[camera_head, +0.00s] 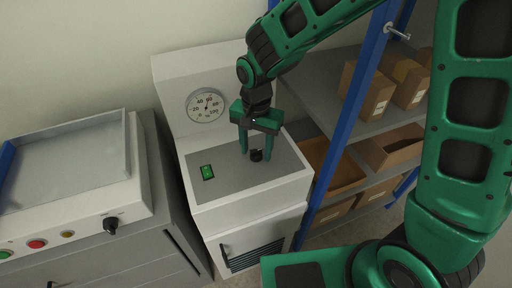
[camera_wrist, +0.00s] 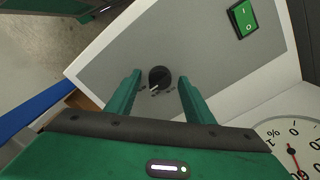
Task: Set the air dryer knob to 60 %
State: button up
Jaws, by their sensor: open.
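The air dryer (camera_head: 180,118) is a white cabinet with a grey sloped panel (camera_head: 222,185). Its black knob (camera_head: 256,155) sits on that panel and also shows in the wrist view (camera_wrist: 159,78), with a pale pointer mark and small marks around its lower side. My gripper (camera_head: 256,158) is open, its two green fingers (camera_wrist: 157,88) on either side of the knob with gaps between. Contact with the knob is not visible. A round percent gauge (camera_head: 205,106) is on the upright back part; its lower part shows in the wrist view (camera_wrist: 290,150).
A green rocker switch (camera_head: 207,172) is left of the knob on the panel. At right, a blue-post shelf (camera_head: 345,120) holds cardboard boxes (camera_head: 367,92).

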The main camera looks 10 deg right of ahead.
jog(key=shift+f, duration=0.1)
jog(key=c, duration=1)
jog(key=shift+c, duration=0.2)
jog(key=shift+n, duration=0.3)
jog(key=n, duration=0.9)
jog(key=shift+w, duration=0.1)
jog(key=n, duration=0.4)
jog(key=shift+n, duration=2.2)
jog(key=shift+d, duration=0.1)
